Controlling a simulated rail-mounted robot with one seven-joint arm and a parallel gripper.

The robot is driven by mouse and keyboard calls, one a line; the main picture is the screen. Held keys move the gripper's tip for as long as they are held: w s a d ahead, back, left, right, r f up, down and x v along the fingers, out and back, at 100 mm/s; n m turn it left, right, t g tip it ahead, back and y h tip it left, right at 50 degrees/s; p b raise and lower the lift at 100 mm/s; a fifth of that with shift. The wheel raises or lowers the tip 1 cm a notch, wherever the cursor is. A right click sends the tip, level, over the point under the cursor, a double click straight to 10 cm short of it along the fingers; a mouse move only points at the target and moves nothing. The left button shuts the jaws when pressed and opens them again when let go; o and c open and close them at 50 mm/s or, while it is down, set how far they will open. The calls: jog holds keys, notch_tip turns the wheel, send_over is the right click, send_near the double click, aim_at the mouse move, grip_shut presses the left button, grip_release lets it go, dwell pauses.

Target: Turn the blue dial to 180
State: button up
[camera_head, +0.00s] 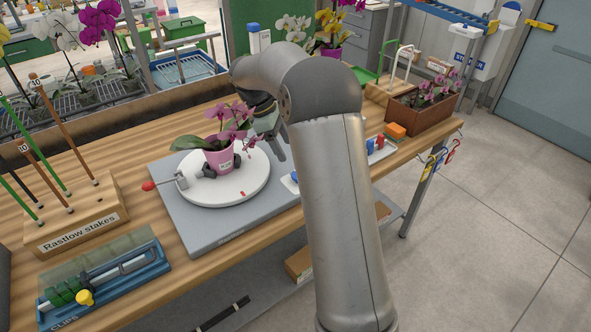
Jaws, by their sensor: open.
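No blue dial can be made out with certainty. A white turntable (190,197) lies on a grey base plate (185,233) on the wooden bench. It carries a pink pot (219,162) with a purple orchid, and a small red mark shows near its front edge. A white tray (387,151) behind my arm holds small blue and red pieces (380,143); its middle is hidden by my arm. My gripper (272,143) is open, just right of the orchid above the turntable's right side. Its fingers are partly hidden by my arm; whether it touches anything cannot be told.
A red-tipped lever (150,186) sticks out left of the turntable. A stake block (75,222) and a blue clip tray (105,277) stand at left. Floor is clear at right.

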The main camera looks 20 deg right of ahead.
jog(key=x, duration=0.9)
jog(key=shift+f, duration=0.25)
jog(key=c, duration=1)
